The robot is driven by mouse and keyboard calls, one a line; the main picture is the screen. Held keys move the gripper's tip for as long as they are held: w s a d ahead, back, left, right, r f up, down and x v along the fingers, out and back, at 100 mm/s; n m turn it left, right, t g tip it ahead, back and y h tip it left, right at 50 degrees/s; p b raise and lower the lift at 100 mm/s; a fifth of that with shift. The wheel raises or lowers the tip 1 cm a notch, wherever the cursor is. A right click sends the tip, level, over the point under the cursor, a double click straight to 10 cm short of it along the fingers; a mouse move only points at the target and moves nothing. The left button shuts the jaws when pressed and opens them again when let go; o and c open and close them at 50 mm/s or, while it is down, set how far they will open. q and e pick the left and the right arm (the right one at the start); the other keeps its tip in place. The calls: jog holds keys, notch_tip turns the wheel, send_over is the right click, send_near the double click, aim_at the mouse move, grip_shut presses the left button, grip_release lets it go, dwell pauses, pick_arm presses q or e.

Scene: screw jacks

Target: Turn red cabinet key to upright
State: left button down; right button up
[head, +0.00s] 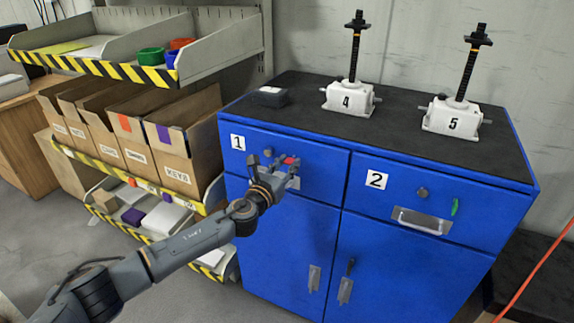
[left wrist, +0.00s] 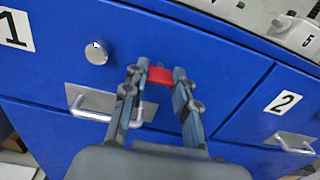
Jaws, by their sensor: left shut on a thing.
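The blue cabinet (head: 395,262) has a drawer marked 1 with a round silver knob (left wrist: 96,49) and a metal handle. The red key (left wrist: 160,76) is at the right part of that drawer's front. It spans crosswise between my left fingers in the left wrist view, and only a bit of it (head: 291,160) shows in the head view. My left gripper (left wrist: 158,77) is shut on the red key, with a finger on each side; it also shows in the head view (head: 285,163). Where the key enters the drawer is largely hidden. My right gripper is not in view.
Drawer 2 carries a green key (head: 455,207), standing nearly upright, and a handle (head: 421,221). Screw jacks 4 (head: 346,100) and 5 (head: 451,118) and a dark box (head: 270,96) stand on the cabinet top. A shelf rack (head: 228,52) with cardboard bins stands left.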

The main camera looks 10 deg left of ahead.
pick_arm(q)
jog(key=n, duration=0.4)
jog(key=shift+n, duration=0.4)
jog(key=n, duration=0.4)
jog(key=shift+n+p, duration=0.3)
jog(key=shift+p, duration=0.1)
jog(key=n, duration=0.4)
jog(key=shift+p, duration=0.35)
jog(key=shift+n+p, duration=0.4)
jog(key=shift+n, duration=1.9)
jog(key=c, duration=1)
grip_release()
jog(key=shift+c, duration=0.2)
